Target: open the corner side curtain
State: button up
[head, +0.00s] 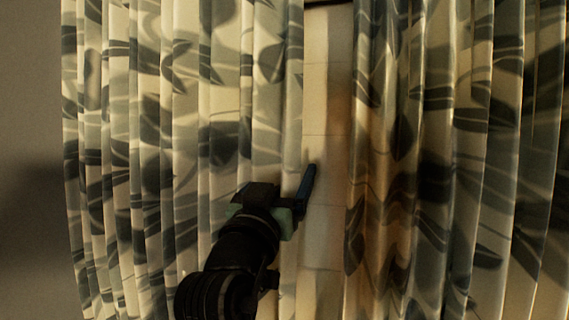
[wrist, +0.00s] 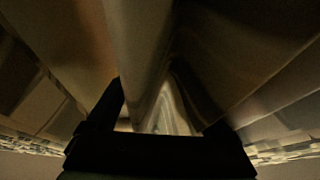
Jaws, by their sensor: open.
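Two pale curtain panels with dark leaf patterns hang in folds in the head view. The left curtain (head: 185,150) hangs beside a plain grey wall; the right curtain (head: 440,150) fills the right side. I cannot tell for sure which is the corner side one. My gripper (head: 287,185) is at the inner edge of the left curtain, with one blue-dark finger in the gap; the other finger is hard to make out. In the wrist view my gripper (wrist: 168,108) is open, with a curtain fold (wrist: 140,50) reaching between its dark fingers. Contact is unclear.
A narrow gap between the curtains shows a pale surface (head: 326,120) with thin horizontal lines. The grey wall (head: 30,90) at far left is bare. The wrist view is dark, with more cloth folds on both sides.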

jog(key=shift+w, duration=0.15)
jog(key=shift+r, duration=0.1)
jog(key=shift+c, duration=0.2)
grip_shut()
